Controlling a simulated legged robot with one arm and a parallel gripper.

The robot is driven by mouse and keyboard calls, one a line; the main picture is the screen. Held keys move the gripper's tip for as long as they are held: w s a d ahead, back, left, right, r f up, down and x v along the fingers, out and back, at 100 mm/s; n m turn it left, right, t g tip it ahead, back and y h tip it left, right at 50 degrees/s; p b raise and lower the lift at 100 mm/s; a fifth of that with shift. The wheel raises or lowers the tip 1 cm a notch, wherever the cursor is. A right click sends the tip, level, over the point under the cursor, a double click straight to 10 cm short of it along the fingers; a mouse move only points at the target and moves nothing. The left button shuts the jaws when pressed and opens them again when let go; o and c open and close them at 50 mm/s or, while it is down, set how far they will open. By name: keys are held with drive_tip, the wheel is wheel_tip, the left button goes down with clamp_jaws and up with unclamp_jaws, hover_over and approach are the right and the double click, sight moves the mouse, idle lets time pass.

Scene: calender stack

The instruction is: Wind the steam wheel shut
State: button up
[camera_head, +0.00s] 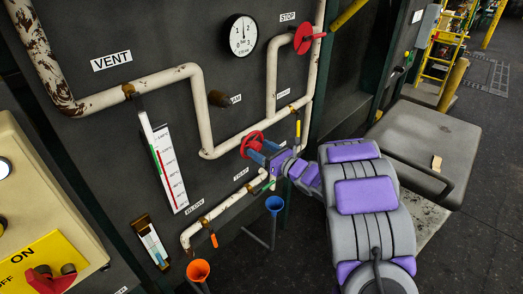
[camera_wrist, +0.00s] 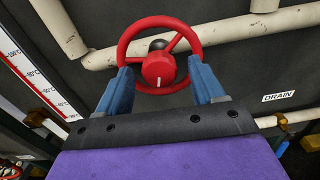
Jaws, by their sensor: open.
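A red three-spoked handwheel (camera_head: 251,144) sits on the pale pipework in the middle of the head view. In the wrist view the wheel (camera_wrist: 158,24) faces me, with a white mark on its red hub. I cannot read a label naming this wheel as steam. My gripper (camera_head: 263,152) is open in front of it. In the wrist view the blue fingers of my gripper (camera_wrist: 161,70) stand left and right of the hub, overlapping the lower rim. I cannot tell whether they touch the rim.
A second red wheel (camera_head: 304,38) sits by the STOP label. A pressure gauge (camera_head: 242,34), a temperature scale (camera_head: 168,168) and pale pipes (camera_head: 157,80) surround the wheel. Blue (camera_head: 274,204) and orange (camera_head: 198,270) funnels stand below. A control box (camera_head: 50,220) is at left.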

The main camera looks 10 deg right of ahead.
drive_tip(key=shift+w+a, duration=0.1)
drive_tip(key=shift+c, duration=0.2)
drive_tip(key=shift+r, duration=0.1)
drive_tip(key=c, duration=1)
drive_tip(key=shift+m, duration=0.3)
